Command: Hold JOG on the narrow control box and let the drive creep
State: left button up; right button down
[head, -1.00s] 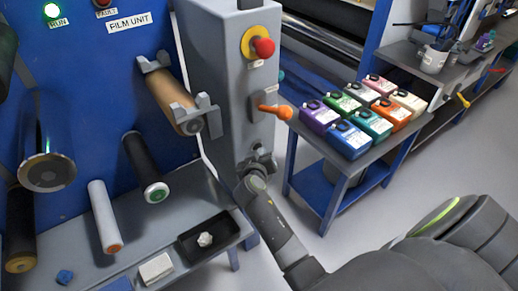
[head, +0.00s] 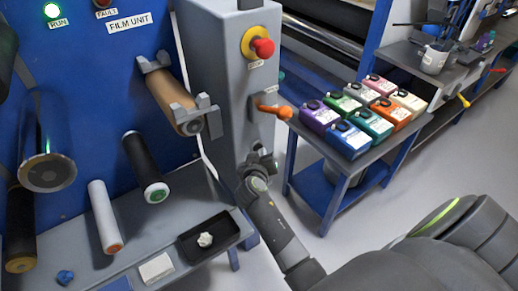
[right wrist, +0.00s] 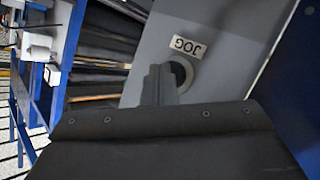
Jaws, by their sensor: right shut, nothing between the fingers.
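The narrow control box (head: 222,75) is a tall grey cabinet beside the blue film unit. Its side face bears a red mushroom button on yellow (head: 263,47) and an orange lever (head: 274,109). In the right wrist view a JOG label (right wrist: 187,46) shows upside down beside a round, pale-rimmed JOG control with a dark middle (right wrist: 181,72). My right gripper (head: 264,152) is shut and empty, low at the box's side face. Its fingers (right wrist: 161,84) partly cover the JOG control in the wrist view; I cannot tell whether they touch it. My left gripper is out of view.
The blue film unit (head: 75,95) carries several rollers and a lit green RUN lamp (head: 52,11). A black tray (head: 228,239) lies on the grey shelf below. Several coloured jugs (head: 367,121) stand on a bench to the right. Clear floor lies between bench and arm.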

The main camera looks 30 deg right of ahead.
jog(key=shift+s, duration=0.7)
jog(key=s+p, duration=0.1)
jog(key=s, duration=0.4)
jog(key=shift+d, duration=0.2)
jog(key=s+a+f+n+g+y, duration=0.15)
jog(key=s+f, duration=0.35)
jog(key=f, duration=0.5)
jog(key=s+f+n+g+y, duration=0.1)
jog(key=s+f+g+y, duration=0.3)
jog(key=f, duration=0.6)
jog(key=s+a+f+n+y, duration=0.1)
jog(key=s+f, duration=0.5)
jog(key=f, duration=0.4)
jog(key=s+f+g, duration=0.1)
jog(key=s+f, duration=0.3)
jog(key=s, duration=0.5)
jog(key=s+f+m+g+y, duration=0.1)
jog(key=s+f, duration=0.3)
jog(key=s, duration=0.5)
jog(key=s+d+f+m+g, duration=0.1)
jog(key=s+f, duration=0.4)
jog(key=s, duration=0.5)
jog(key=shift+g+y, duration=0.35)
jog(key=shift+g, duration=0.5)
